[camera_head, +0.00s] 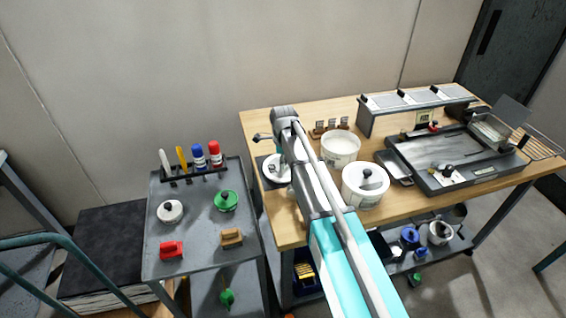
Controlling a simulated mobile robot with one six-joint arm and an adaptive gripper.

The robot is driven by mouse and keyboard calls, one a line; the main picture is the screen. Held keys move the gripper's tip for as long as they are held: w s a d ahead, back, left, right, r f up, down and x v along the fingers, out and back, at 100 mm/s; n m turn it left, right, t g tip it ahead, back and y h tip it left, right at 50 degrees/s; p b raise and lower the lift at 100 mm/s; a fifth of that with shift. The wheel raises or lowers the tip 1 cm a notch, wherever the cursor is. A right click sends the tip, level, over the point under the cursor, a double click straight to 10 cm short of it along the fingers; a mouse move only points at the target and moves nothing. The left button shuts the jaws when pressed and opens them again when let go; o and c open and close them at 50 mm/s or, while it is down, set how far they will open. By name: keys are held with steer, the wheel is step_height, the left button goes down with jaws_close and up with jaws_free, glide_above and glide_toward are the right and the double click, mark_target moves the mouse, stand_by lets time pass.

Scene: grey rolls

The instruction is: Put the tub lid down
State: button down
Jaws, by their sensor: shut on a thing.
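The tub lid (270,175), a white round disc, is at the left end of the wooden table, over a dark square mat (263,185). My gripper (279,167) reaches down onto the lid from above and is shut on it. My arm and gripper hide the lid's right part and its knob. I cannot tell whether the lid touches the mat or hangs just above it. An open white tub (340,149) stands to the right, behind my arm. A second white tub (361,196) in front of it has a lid with a dark knob on.
A griddle (455,160) and a raised rack (415,107) fill the table's right side. Small jars (331,127) stand behind the open tub. A grey cart (190,250) at left carries bottles, coloured lids and brushes. My arm crosses the table's front edge.

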steer(key=shift+f, duration=0.2)
steer(key=shift+c, duration=1.8)
jaws_free()
steer(key=shift+r, duration=0.2)
step_height(320, 180, up, 12)
steer(key=p, duration=1.2)
steer(key=s+d+n, duration=1.9)
steer(key=s+d, duration=0.1)
steer(key=s, duration=0.2)
steer(key=shift+s+d, duration=0.25)
steer(key=shift+d, duration=0.05)
